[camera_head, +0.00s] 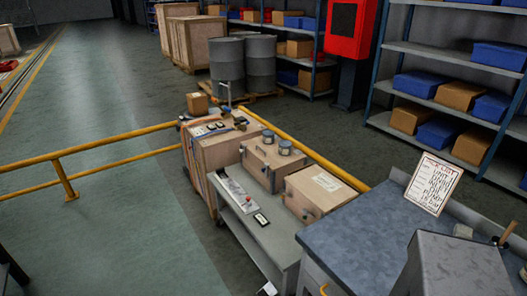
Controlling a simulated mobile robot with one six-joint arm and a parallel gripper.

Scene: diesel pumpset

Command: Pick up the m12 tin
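Two small dark tins with pale lids stand upright, side by side, on a wooden box (258,172) in the middle of the view. One tin (268,137) is at the back left, and the other tin (285,148) is at the front right. Their labels are too small to read, so I cannot tell which is the m12 tin. The wooden box sits on a grey bench (262,238).
A second wooden box (318,190) with a paper on top stands right of the tins. A taller crate (222,150) carrying small items stands behind left. Yellow rails (110,143) run left and behind the bench. A grey worktop (365,235) fills the front right.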

